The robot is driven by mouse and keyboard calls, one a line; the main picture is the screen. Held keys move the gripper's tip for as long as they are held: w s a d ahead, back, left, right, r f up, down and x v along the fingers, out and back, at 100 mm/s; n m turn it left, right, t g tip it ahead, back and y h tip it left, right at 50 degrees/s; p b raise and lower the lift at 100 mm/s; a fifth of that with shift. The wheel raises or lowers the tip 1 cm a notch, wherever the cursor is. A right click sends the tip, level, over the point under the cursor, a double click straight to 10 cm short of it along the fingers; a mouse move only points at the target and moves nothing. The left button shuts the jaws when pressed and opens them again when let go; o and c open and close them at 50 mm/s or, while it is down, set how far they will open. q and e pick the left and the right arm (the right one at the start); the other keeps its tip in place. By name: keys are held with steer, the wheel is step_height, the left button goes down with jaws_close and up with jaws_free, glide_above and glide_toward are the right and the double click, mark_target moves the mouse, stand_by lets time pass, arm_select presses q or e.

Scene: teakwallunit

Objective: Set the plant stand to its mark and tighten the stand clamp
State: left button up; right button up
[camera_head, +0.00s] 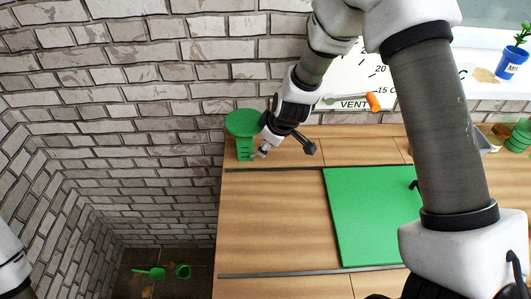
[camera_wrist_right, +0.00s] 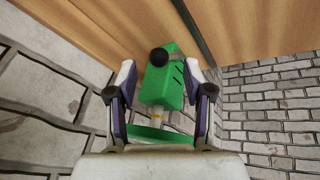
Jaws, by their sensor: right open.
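The green plant stand (camera_head: 243,124) has a round top and a short column with dark scale marks, and stands at the worktop's back left corner. In the wrist view its column (camera_wrist_right: 171,82) lies between the spread fingers of my right gripper (camera_wrist_right: 162,100), with no visible grip. A black ball knob (camera_wrist_right: 159,57) and a short metal pin show at the column. In the head view my right gripper (camera_head: 283,138) is just right of the stand; a dark ball-ended part there is hard to assign. The exact mark is not clear. My left gripper is out of view.
A green panel (camera_head: 372,215) lies between dark rails (camera_head: 290,272) on the wooden worktop (camera_head: 270,225). A blue pot (camera_head: 512,62) stands on the sill. Green items (camera_head: 182,271) lie low at left.

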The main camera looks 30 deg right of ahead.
mark_target(271, 164)
steer(key=b+x, duration=0.1)
steer(key=x, duration=0.2)
steer(key=shift+w+f, duration=0.15)
steer(key=shift+f, duration=0.1)
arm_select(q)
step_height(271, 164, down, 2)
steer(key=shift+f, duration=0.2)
arm_select(e)
steer(key=shift+r, duration=0.1)
jaws_close()
steer(key=shift+b, duration=0.4)
steer(key=f+t+y+b, duration=0.1)
steer(key=b, duration=0.9)
steer(key=d+f+m+t+y+b, duration=0.1)
steer(key=y+b, duration=0.1)
steer(key=b, duration=0.9)
steer(key=s+f+t+y+b, duration=0.1)
steer(key=y+b, duration=0.1)
steer(key=b, duration=0.9)
steer(key=shift+s+d+f, duration=0.1)
steer(key=shift+d+f, duration=0.2)
steer(key=shift+f, duration=0.05)
arm_select(q)
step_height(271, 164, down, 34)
steer(key=b, duration=0.1)
arm_select(e)
steer(key=shift+r+y, duration=0.15)
steer(key=shift+y, duration=0.35)
steer(key=shift+m, duration=0.3)
jaws_free()
